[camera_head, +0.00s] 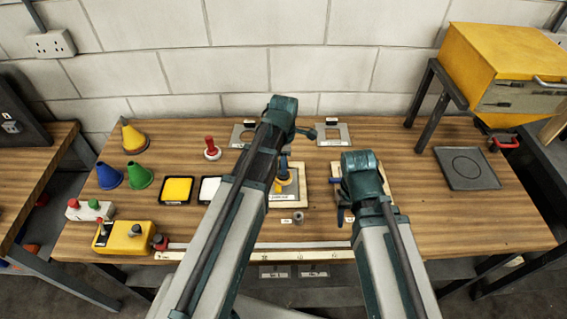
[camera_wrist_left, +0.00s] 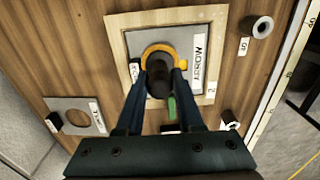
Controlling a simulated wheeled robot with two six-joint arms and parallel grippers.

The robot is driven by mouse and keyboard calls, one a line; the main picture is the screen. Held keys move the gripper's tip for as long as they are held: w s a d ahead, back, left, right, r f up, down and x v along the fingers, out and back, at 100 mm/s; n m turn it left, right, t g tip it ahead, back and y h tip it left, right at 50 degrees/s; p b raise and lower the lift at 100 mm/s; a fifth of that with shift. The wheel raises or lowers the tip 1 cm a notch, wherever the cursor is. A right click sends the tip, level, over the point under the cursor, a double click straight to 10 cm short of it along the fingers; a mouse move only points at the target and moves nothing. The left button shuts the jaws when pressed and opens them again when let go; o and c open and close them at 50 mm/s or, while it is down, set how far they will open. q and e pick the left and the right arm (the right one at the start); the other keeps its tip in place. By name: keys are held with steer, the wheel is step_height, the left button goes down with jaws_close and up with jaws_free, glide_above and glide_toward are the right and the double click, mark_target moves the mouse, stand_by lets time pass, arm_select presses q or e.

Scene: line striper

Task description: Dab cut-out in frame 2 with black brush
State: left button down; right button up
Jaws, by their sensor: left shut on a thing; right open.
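My left gripper (camera_head: 285,165) is shut on a dark, black-looking brush (camera_wrist_left: 158,82), held over a wooden frame (camera_head: 301,200). In the left wrist view the fingers (camera_wrist_left: 160,75) close on it from both sides. The frame (camera_wrist_left: 208,97) carries a grey plate (camera_wrist_left: 207,40) labelled ARROW, and a 2 shows at its edge. An orange-yellow ring shape (camera_wrist_left: 157,49) surrounds the brush's lower part; the brush and fingers hide the cut-out. Whether the brush touches the plate cannot be told. My right gripper (camera_head: 343,200) is open beside another frame (camera_head: 380,203), partly hidden by its arm.
A yellow pad (camera_head: 177,190) and white pad (camera_head: 209,189) lie left of the frame. A red-handled brush (camera_head: 211,147) stands behind them, with coloured cones (camera_head: 140,176) farther left. Stencil plates (camera_head: 333,135) lie at the back. A grey circle plate (camera_head: 467,170) lies right.

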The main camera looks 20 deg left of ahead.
arm_select(q)
steer(key=shift+f+b, duration=0.45)
arm_select(e)
steer(key=shift+f, duration=0.5)
arm_select(q)
step_height(320, 180, up, 5)
steer(key=p, duration=0.4)
steer(key=shift+f+p, duration=0.2)
steer(key=shift+p, duration=0.15)
arm_select(e)
step_height(320, 180, up, 5)
steer(key=shift+f, duration=0.2)
